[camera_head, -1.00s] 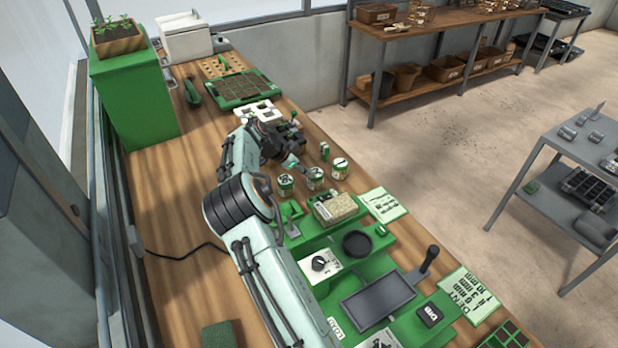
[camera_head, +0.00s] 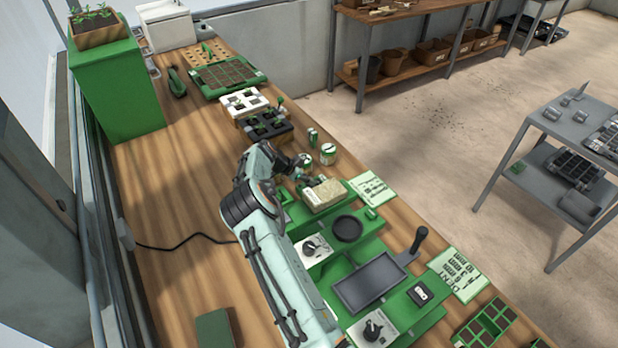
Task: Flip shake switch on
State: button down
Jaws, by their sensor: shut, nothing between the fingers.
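The green seeder (camera_head: 343,222) stands in the right front part of the bench. It has a white panel with a dark knob (camera_head: 313,247), and a second white panel with a dark knob (camera_head: 373,329) nearer the front. A small dark labelled box (camera_head: 420,294) sits on its right side. I cannot tell which of these is the shake switch, and no label is readable. My gripper (camera_head: 309,181) is shut and empty at the far end of the seeder, beside the tan block (camera_head: 323,195). The arm partly hides the seeder's left side.
Labelled cups (camera_head: 328,154) stand just beyond my gripper, and a dark seedling tray (camera_head: 265,127) lies farther back. A round black dish (camera_head: 347,228) and a grey tray (camera_head: 374,281) sit on the seeder.

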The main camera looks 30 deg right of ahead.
jog(key=shift+a+f+h, duration=0.25)
jog(key=shift+f+h, duration=0.3)
jog(key=shift+h, duration=0.05)
jog(key=shift+d+r, duration=0.1)
jog(key=shift+r, duration=0.15)
jog(key=shift+r, duration=0.7)
